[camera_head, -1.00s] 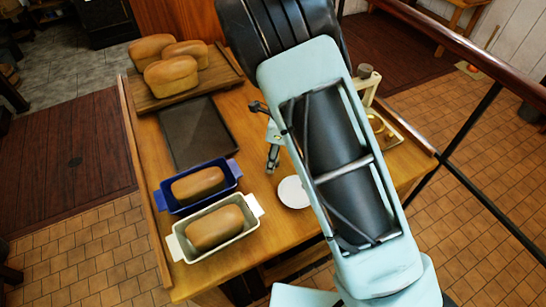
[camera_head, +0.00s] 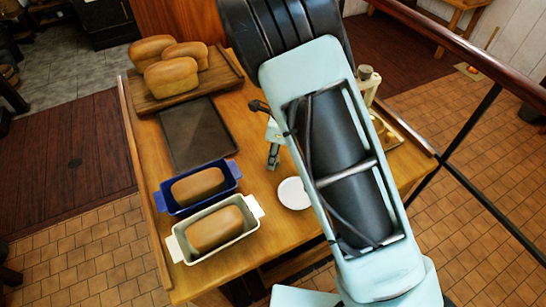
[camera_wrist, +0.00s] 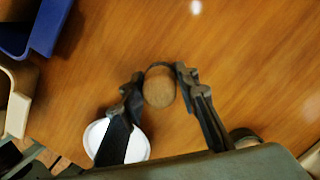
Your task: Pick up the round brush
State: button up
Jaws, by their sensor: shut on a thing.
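The round brush (camera_wrist: 159,88) shows in the wrist view as a brown disc with a dark rim, seen end-on between my fingertips. My gripper (camera_wrist: 158,79) is shut on it, with one dark finger on each side. In the head view my gripper (camera_head: 272,147) is over the wooden table, partly covered by my arm. I cannot clearly make out the brush there. How far the brush is from the tabletop is hard to tell.
A white saucer (camera_head: 280,194) lies near my gripper. A blue loaf pan (camera_head: 165,199) and a cream loaf pan (camera_head: 179,250) hold bread at the left. A dark tray (camera_head: 197,135) and a board (camera_head: 150,103) with loaves lie behind. A cream apparatus (camera_head: 368,83) stands behind my arm.

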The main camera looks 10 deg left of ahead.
notch_tip(320, 180, up, 2)
jog(key=shift+w+a+r, duration=0.1)
jog(key=shift+r, duration=0.15)
jog(key=s+a+r, duration=0.2)
jog(key=s+r, duration=0.7)
jog(key=s, duration=0.5)
jog(key=shift+a+r, duration=0.3)
jog(key=shift+r, duration=0.1)
jog(key=o, duration=0.6)
jog(key=c, duration=0.5)
jog(key=shift+w+d+f+b, duration=0.7)
jog(key=shift+d+b, duration=0.2)
jog(key=shift+d, duration=0.95)
jog(key=shift+w+d+f+b, duration=0.7)
jog(key=shift+d+b, duration=0.2)
jog(key=shift+d, duration=1)
jog(key=shift+w+d+f+b, duration=0.6)
jog(key=shift+d+f+b, duration=0.25)
jog(key=shift+d, duration=1)
